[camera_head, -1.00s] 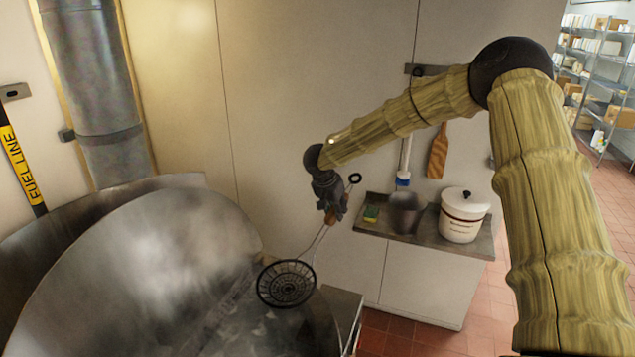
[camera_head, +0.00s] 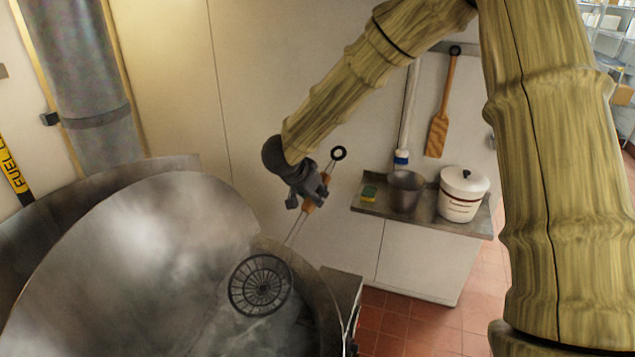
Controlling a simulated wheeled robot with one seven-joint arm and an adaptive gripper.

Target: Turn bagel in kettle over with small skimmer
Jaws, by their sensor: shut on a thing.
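My gripper (camera_head: 309,197) is shut on the wooden handle of the small skimmer (camera_head: 261,285). The skimmer's round, dark wire head hangs down and to the left, over the near right part of the kettle's opening. The handle's ring end points up and to the right, above my gripper. The large metal kettle (camera_head: 300,290) is at lower left, and a big shiny metal disc (camera_head: 130,260), seemingly its raised lid, covers much of the view into it. Cloudy grey water (camera_head: 235,335) shows below the skimmer head. I see no bagel; whether the head touches the water, I cannot tell.
A wooden paddle (camera_head: 438,130) hangs on the wall. Red tiled floor (camera_head: 405,325) is clear.

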